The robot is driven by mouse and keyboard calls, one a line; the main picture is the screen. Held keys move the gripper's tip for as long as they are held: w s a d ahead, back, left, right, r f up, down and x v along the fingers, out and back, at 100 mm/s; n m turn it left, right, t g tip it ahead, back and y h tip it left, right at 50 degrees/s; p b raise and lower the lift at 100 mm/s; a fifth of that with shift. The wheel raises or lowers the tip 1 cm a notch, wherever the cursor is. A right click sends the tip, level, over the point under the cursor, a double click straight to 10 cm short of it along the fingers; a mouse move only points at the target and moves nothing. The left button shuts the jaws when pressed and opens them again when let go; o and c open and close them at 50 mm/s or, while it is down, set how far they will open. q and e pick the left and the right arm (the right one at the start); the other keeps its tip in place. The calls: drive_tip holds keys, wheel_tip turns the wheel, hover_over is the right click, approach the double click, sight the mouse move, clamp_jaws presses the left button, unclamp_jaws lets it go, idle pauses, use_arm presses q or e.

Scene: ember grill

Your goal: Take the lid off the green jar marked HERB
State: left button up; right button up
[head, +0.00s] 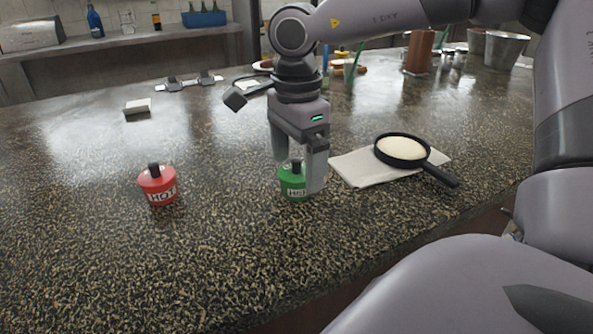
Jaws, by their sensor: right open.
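The green jar (292,189) stands upright on the speckled counter near the middle of the head view. Its label is only partly readable because a finger covers its right side. Its lid (291,172) is on, with a dark knob (297,164) on top. My right gripper (303,184) points down over the jar with its fingers open, one at the left of the lid and one in front of the jar's right side. Whether either finger touches the lid cannot be told. My left gripper is not in view.
A red jar (158,190) marked HOT stands to the left. A small black pan (402,151) with pale contents sits on a cloth (358,172) at the right. A small white block (137,106) lies at the back left. The counter (230,240) in front is clear.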

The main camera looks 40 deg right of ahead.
sight(296, 159)
drive_tip(key=c, duration=1.1)
use_arm(q)
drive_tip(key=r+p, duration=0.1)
drive_tip(key=p, duration=0.2)
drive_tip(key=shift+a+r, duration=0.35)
use_arm(e)
wheel_tip(296, 159, up, 20)
